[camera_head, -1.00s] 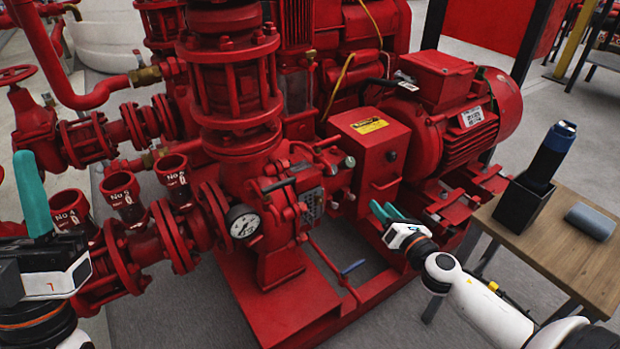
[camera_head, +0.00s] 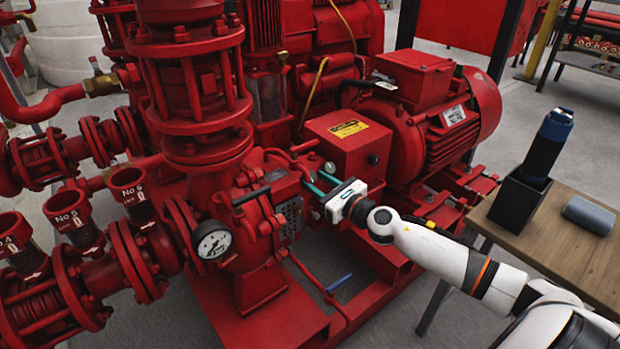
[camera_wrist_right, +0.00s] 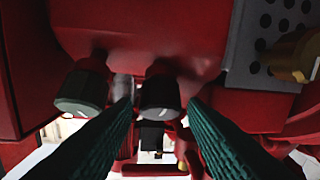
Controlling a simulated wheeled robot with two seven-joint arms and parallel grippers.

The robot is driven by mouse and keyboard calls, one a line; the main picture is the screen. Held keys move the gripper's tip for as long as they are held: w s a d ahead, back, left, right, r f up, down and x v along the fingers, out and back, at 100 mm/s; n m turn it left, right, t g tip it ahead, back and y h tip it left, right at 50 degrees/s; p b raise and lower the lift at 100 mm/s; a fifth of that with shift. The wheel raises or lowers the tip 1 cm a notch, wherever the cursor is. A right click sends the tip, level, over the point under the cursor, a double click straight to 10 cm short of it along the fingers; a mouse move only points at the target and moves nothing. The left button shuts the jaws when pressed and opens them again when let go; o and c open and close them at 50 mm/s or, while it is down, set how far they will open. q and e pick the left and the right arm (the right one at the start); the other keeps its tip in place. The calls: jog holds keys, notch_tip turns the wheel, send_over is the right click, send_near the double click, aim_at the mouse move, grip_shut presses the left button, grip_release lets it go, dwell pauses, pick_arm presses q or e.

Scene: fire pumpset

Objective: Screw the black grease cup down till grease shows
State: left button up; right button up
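My right gripper (camera_head: 312,179) is at the red pump casing, its teal fingers apart and pointing at the casing's side. In the right wrist view, a dark round cup with a white mark on its face, which looks like the black grease cup (camera_wrist_right: 160,97), sits between the fingertips (camera_wrist_right: 160,102). Narrow gaps seem to show on both sides, but contact is hard to judge. A second cup with a grey-green face (camera_wrist_right: 80,92) is left of the left finger. In the head view the black cup is not clearly made out near the fingers. My left gripper is out of view.
A pressure gauge (camera_head: 212,241) and a black-handled lever (camera_head: 251,195) are left of the gripper. A red box with a yellow label (camera_head: 349,129) stands just behind it. A wooden table (camera_head: 545,250) at right bears a black holder (camera_head: 519,200) and a grey case (camera_head: 589,215).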

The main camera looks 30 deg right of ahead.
aim_at(312, 179)
jog(key=shift+w+a, duration=0.15)
jog(key=shift+w, duration=0.65)
jog(key=shift+w+a, duration=0.15)
jog(key=shift+w, duration=0.65)
jog(key=shift+c, duration=0.2)
jog(key=c, duration=0.7)
jog(key=shift+o, duration=0.2)
jog(key=shift+r, duration=0.1)
